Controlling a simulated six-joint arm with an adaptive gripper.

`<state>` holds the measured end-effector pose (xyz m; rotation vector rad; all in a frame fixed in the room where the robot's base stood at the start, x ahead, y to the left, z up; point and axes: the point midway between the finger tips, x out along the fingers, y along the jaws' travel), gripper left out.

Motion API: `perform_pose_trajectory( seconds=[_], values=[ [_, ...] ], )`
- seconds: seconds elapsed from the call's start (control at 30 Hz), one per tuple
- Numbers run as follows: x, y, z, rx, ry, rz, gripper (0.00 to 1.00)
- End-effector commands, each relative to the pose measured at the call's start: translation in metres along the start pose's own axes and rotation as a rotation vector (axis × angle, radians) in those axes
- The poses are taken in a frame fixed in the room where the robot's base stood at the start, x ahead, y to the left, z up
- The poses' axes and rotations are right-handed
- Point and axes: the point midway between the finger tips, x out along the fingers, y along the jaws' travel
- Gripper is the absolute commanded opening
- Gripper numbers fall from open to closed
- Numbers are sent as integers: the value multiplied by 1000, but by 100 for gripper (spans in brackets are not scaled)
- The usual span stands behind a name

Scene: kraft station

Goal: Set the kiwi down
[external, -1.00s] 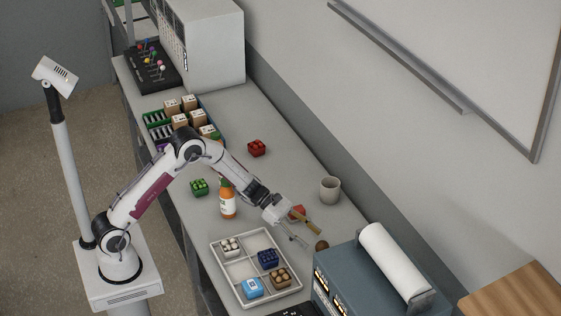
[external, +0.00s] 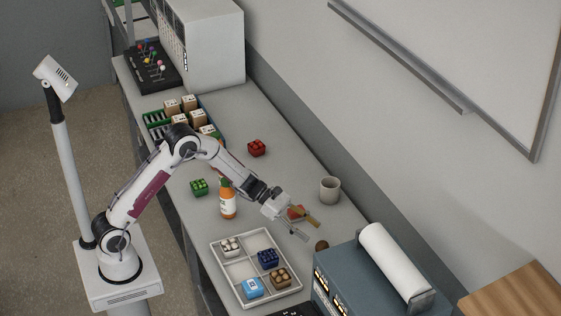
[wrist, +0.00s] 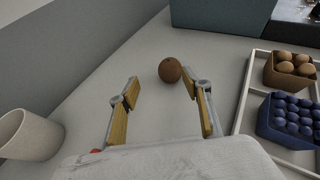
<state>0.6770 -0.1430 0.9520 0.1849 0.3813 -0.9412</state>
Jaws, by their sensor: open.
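The kiwi (wrist: 170,69) is a small brown round fruit resting on the grey table. In the external view the kiwi (external: 321,245) lies near the blue-grey cabinet, to the right of the compartment tray. My gripper (external: 302,228) is open and empty, its fingers pointing toward the kiwi. In the wrist view my gripper (wrist: 162,88) has its two yellow-padded fingers spread wide, with the kiwi a little beyond the fingertips, nearer the right finger. They do not appear to touch it.
The white tray (external: 219,256) holds small containers, including a brown-fruit box (wrist: 289,69) and a blue-fruit box (wrist: 290,120). A beige cup (external: 330,189) stands at the back. A red container (external: 296,212) sits partly behind my gripper. An orange bottle (external: 228,203) stands left of the gripper.

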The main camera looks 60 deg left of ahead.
Motion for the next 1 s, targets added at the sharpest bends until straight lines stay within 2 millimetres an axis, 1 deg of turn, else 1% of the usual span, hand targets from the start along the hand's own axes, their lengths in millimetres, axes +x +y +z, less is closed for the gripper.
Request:
perform_pose_trajectory(
  seconds=[0.03, 0.17, 0.27, 0.5, 0.73, 0.87, 1.0],
  values=[
    [-4, 4, 8, -27, 1, 27, 48],
    [-19, 19, 27, -139, 9, 120, 48],
    [-34, 31, 44, -249, 7, 204, 48],
    [-80, 52, 78, -535, -34, 403, 48],
    [-130, 59, 101, -825, -117, 574, 48],
    [-161, 57, 110, -995, -179, 661, 48],
    [-193, 50, 116, -1181, -255, 745, 48]
  ],
)
